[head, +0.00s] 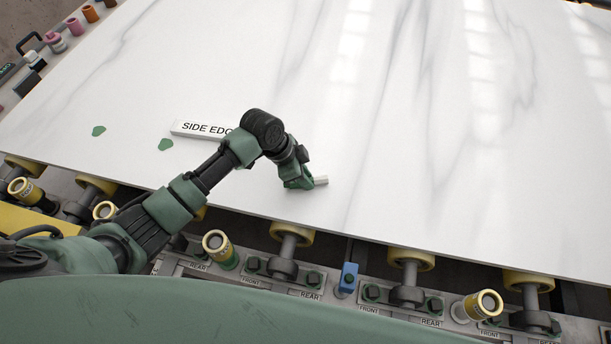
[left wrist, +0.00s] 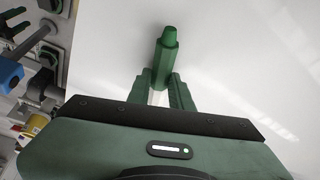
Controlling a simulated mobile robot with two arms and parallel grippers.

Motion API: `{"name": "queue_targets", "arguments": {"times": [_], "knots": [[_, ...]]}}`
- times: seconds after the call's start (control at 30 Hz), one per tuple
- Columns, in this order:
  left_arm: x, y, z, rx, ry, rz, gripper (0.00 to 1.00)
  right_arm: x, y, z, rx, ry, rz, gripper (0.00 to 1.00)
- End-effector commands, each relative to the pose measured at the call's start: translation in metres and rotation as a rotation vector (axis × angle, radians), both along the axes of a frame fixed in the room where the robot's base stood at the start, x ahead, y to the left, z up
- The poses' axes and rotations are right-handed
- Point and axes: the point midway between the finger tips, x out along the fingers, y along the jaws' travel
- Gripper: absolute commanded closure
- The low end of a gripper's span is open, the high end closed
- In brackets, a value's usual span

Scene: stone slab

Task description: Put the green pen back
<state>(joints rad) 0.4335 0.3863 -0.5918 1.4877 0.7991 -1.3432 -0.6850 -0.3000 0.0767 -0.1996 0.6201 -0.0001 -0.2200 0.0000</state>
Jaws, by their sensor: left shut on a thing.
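The green pen (left wrist: 168,42) is held in my left gripper (left wrist: 160,88), with its green end sticking out past the fingers in the left wrist view. A bit of white shows between the fingers. In the head view my left gripper (head: 300,183) is over the stone slab (head: 400,130), near its front edge. A short pale end of the pen (head: 321,180) shows to its right there. The fingers hide the middle of the pen. I cannot tell whether the pen touches the slab. My right gripper is not in view.
A white bar marked SIDE EDGE (head: 195,129) lies behind my left arm. Two green patches (head: 98,131) (head: 166,145) are on the slab. Yellow-rimmed rollers (head: 410,258) and a blue block (head: 348,278) line the front. Small items stand at the back left. The slab's right side is clear.

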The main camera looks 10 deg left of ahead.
Motion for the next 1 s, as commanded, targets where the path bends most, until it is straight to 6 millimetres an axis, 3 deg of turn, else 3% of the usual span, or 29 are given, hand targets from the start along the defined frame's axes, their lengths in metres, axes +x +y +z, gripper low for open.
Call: {"name": "queue_targets", "arguments": {"times": [0.1, 0.13, 0.2, 0.63, 1.0], "knots": [[0.000, 0.000, -0.002, 0.000, 0.000, 0.000, 1.00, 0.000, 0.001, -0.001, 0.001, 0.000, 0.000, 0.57], [0.000, 0.000, -0.002, 0.000, 0.000, 0.000, 0.76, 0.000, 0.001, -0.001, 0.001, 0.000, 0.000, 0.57], [0.000, 0.000, -0.002, 0.000, 0.000, 0.000, 0.57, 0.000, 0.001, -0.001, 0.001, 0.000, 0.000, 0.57], [0.000, 0.002, 0.006, 0.000, -0.002, -0.001, 0.57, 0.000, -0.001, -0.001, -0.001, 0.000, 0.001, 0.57], [-0.011, 0.029, 0.073, 0.001, -0.005, 0.000, 0.57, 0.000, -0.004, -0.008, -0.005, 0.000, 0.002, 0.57]]}}
